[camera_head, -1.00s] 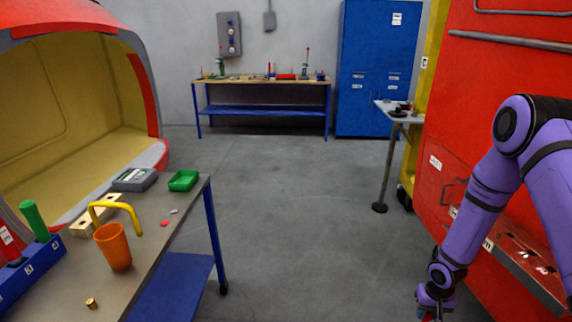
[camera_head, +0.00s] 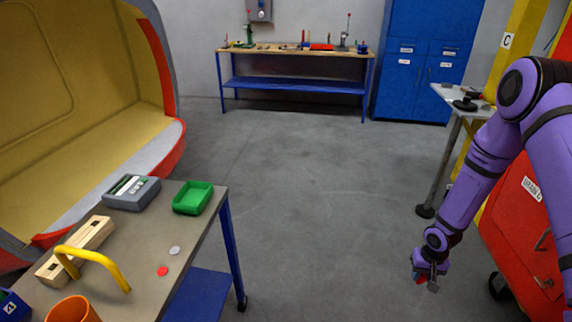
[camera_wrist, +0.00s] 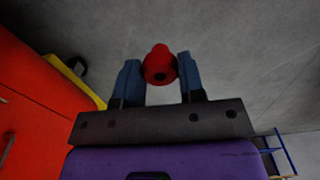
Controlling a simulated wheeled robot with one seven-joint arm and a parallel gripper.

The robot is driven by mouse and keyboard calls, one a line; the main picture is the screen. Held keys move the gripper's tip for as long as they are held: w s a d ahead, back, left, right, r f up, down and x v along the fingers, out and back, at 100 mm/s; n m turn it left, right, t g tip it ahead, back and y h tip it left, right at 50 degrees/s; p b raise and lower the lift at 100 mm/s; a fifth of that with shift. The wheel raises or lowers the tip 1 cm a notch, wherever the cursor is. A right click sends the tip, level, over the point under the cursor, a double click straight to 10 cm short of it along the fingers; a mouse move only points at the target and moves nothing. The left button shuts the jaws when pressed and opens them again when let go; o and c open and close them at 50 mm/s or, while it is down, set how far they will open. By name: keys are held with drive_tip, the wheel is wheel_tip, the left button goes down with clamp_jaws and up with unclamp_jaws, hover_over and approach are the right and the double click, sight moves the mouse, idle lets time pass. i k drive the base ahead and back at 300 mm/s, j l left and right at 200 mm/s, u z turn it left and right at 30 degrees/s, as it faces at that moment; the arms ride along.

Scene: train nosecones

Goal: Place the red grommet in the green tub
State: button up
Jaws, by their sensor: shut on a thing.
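My gripper (camera_head: 430,278) hangs over the floor at the right of the head view, well away from the table. In the wrist view my gripper (camera_wrist: 160,80) has its two blue fingers shut on the red grommet (camera_wrist: 159,62), which sits between the tips. A bit of red also shows at the gripper in the head view. The green tub (camera_head: 192,198) sits on the near table at its far right corner, to the left of my gripper. I see nothing inside it.
The near grey table (camera_head: 190,247) also bears a grey meter (camera_head: 131,192), a wooden block (camera_head: 78,250), a yellow handle (camera_head: 95,257), an orange cup (camera_head: 73,311), a red disc (camera_head: 162,271) and a grey disc (camera_head: 175,250). A red cabinet (camera_head: 520,215) stands at right. The floor between is clear.

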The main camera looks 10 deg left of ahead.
sight(194, 199)
drive_tip(key=i+u, duration=0.45)
drive_tip(key=i, duration=1.95)
drive_tip(key=l+u, duration=0.25)
drive_tip(key=u, duration=0.15)
drive_tip(key=l+u, duration=0.25)
drive_tip(key=u, duration=0.15)
